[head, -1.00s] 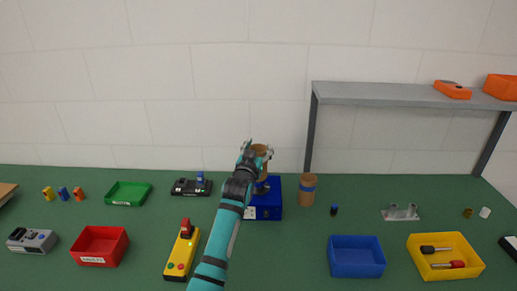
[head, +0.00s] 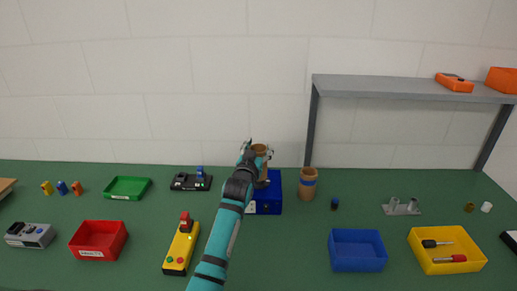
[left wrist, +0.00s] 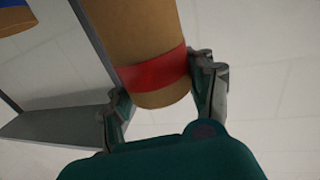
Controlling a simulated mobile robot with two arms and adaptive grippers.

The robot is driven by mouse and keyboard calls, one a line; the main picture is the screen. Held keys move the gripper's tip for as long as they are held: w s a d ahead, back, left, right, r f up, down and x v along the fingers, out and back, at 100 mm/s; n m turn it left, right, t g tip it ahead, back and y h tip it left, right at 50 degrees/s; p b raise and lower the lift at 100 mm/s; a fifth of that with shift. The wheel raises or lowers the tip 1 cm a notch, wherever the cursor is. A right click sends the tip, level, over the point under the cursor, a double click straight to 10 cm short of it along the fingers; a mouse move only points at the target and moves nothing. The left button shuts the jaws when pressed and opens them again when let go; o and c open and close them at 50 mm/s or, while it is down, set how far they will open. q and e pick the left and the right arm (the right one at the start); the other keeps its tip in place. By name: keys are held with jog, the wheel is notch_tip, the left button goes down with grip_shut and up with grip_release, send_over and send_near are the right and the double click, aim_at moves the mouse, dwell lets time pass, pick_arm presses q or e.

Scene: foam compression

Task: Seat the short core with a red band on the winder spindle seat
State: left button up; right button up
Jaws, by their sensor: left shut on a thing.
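My left gripper (head: 259,149) is shut on a brown core with a red band (head: 263,173). In the left wrist view the core (left wrist: 135,35) is between the two fingers, with its red band at finger level. In the head view the core looks upright over the blue winder box (head: 275,194), in the middle of the bench. The gripper and arm hide part of the box, and the spindle seat cannot be made out. I cannot tell whether the core touches it. My right gripper is not in view.
A brown core with a blue band (head: 307,184) stands close to the right of the blue box. A yellow button pendant (head: 181,249) lies front left. A grey shelf (head: 410,90) spans the back right. Blue (head: 357,251) and yellow (head: 446,250) bins stand front right.

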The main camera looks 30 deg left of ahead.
pick_arm(q)
jog(key=shift+f+b, duration=0.6)
jog(key=shift+f, duration=0.4)
jog(key=o, duration=1.3)
jog(key=v, duration=1.2)
